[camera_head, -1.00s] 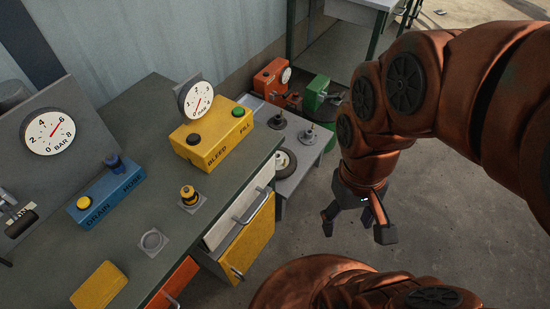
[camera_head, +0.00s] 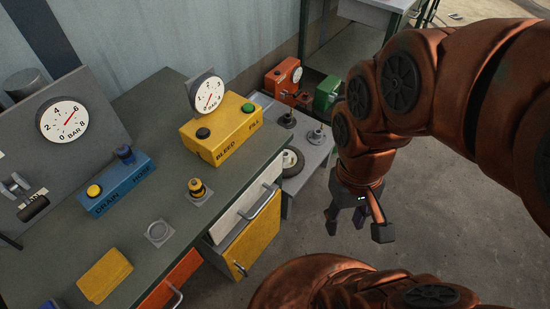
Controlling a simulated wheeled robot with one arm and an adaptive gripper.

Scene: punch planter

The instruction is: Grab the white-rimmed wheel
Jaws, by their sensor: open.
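The white-rimmed wheel (camera_head: 291,162) is a dark tyre with a pale rim. It is on the low grey bench beyond the workbench, and the workbench's corner partly hides it. My gripper (camera_head: 357,229) hangs over the open floor, to the right of the wheel and apart from it. Its fingers are spread and nothing is between them.
The green-topped workbench (camera_head: 150,100) carries a yellow BLEED/FILL box (camera_head: 222,131), a blue DRAIN box (camera_head: 115,185) and gauges. Orange (camera_head: 283,76) and green (camera_head: 326,93) machines stand behind. Floor at right is clear.

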